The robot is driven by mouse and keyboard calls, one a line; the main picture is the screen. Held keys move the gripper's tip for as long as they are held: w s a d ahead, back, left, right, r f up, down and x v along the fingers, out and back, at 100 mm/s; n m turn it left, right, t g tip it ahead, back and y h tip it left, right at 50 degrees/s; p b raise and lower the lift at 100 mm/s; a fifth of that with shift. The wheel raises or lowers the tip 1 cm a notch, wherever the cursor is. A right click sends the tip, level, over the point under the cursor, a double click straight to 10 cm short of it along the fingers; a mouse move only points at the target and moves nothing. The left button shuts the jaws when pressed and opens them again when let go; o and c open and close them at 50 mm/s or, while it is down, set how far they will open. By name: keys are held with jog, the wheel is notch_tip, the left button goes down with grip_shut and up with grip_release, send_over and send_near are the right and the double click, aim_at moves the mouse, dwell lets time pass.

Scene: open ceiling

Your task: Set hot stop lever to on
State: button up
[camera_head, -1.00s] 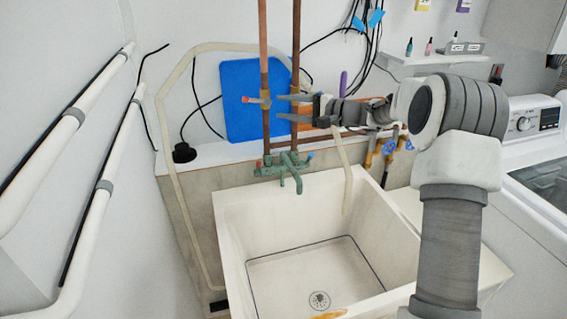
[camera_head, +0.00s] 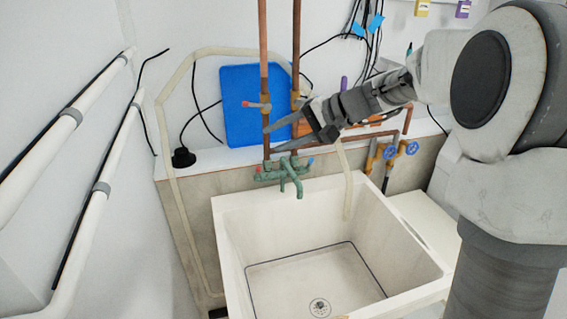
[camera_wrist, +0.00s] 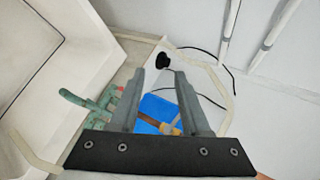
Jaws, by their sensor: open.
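The hot stop lever (camera_head: 252,104) is a small red-tipped handle on a brass valve of the left copper pipe, in front of the blue board (camera_head: 236,125). It points left, crosswise to the vertical pipe. My gripper (camera_head: 272,140) is open and empty, below and slightly right of the lever, near the pipes above the green faucet (camera_head: 280,170). I cannot tell whether a finger touches a pipe. In the wrist view, my open fingers (camera_wrist: 161,72) spread with the blue board (camera_wrist: 156,112) and brown pipe between them; the lever is not clear there.
The white sink (camera_head: 320,255) lies below the faucet. A second brass valve sits on the right pipe, partly behind my gripper. Blue-handled valves (camera_head: 397,150) stand to the right. A pale hose (camera_head: 172,175) loops at left. White wall pipes (camera_head: 90,190) run along the left wall.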

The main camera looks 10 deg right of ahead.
jog(key=s+n+g+h, duration=0.1)
jog(key=s+h, duration=0.2)
jog(key=s, duration=0.6)
jog(key=shift+a+f+n, duration=0.15)
jog(key=shift+f+n, duration=0.15)
jog(key=shift+f, duration=0.15)
jog(key=shift+c, duration=0.3)
